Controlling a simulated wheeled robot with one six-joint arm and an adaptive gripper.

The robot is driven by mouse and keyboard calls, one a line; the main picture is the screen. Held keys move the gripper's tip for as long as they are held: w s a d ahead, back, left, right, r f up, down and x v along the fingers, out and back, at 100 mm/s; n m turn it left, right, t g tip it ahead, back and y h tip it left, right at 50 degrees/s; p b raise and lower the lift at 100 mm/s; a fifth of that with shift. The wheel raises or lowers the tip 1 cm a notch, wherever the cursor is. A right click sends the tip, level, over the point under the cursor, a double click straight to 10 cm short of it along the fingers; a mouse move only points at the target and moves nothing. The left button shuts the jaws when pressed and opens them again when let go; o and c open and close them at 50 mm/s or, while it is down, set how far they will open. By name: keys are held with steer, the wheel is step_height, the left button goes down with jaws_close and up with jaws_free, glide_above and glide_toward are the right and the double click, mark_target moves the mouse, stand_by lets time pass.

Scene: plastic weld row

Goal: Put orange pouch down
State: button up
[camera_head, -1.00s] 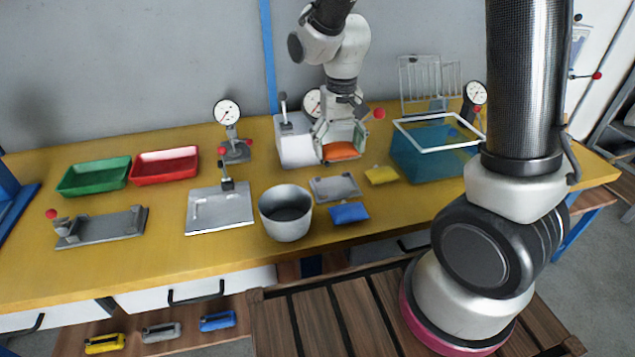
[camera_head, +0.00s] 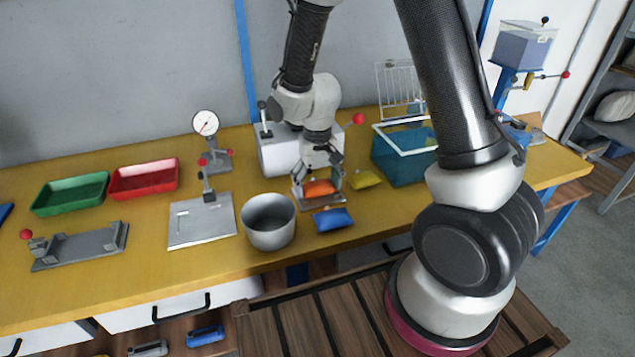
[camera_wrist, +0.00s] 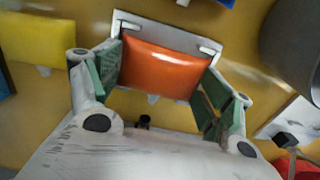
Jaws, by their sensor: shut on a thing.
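The orange pouch (camera_head: 320,188) is between the fingers of my gripper (camera_head: 319,184), which is shut on it. In the wrist view the orange pouch (camera_wrist: 162,70) spans the space between the green-padded fingers of my gripper (camera_wrist: 160,85). A small grey metal plate (camera_head: 304,203) lies directly under the pouch. Its pale rim (camera_wrist: 130,24) shows behind the pouch in the wrist view. I cannot tell whether the pouch touches the plate.
A blue pouch (camera_head: 333,219) lies in front of the plate, and a yellow pouch (camera_head: 366,180) lies to its right. A metal pot (camera_head: 268,225) stands close on the left. A teal bin (camera_head: 392,160) stands at the back right. A white block (camera_head: 276,152) is behind.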

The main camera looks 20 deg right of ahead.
mark_target(318, 182)
steer(key=o, duration=0.9)
steer(key=shift+f, duration=0.1)
steer(key=shift+c, duration=0.2)
step_height(318, 182, up, 12)
steer(key=s+d+r+t, duration=0.2)
steer(key=s+d+r, duration=0.65)
steer(key=r, duration=0.25)
steer(key=s+d+r+t, duration=0.1)
steer(key=s+d+r, duration=0.1)
steer(key=s, duration=0.3)
steer(key=s+d+r+t, duration=0.1)
steer(key=s+d+r, duration=0.1)
steer(key=s+d, duration=0.2)
steer(key=shift+s+d+r, duration=0.2)
steer(key=shift+s+r, duration=0.2)
steer(key=shift+s, duration=0.4)
